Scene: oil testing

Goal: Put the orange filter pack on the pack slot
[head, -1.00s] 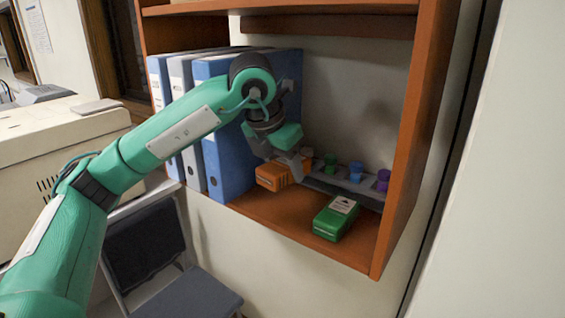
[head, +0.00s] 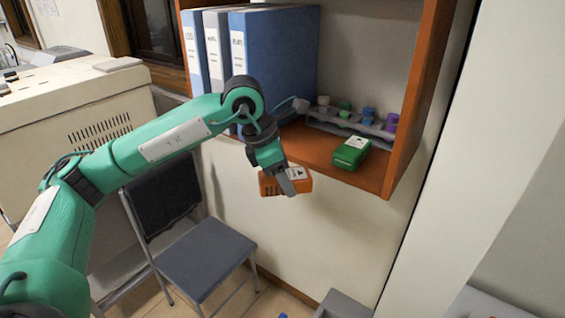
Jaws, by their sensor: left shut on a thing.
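The orange filter pack (head: 301,181) is a small orange box with a pale label on top. My left gripper (head: 287,182) is shut on it and holds it in the air, in front of and below the shelf's front edge. The far finger is hidden by the pack. My right gripper is not in view. I cannot make out a pack slot in this view.
A green pack (head: 351,153) lies on the wooden shelf (head: 318,148), before a grey rack (head: 350,123) with several coloured caps. Binders (head: 275,55) stand at left. A chair (head: 206,254) stands below. A grey box-like thing (head: 343,304) shows at the bottom edge.

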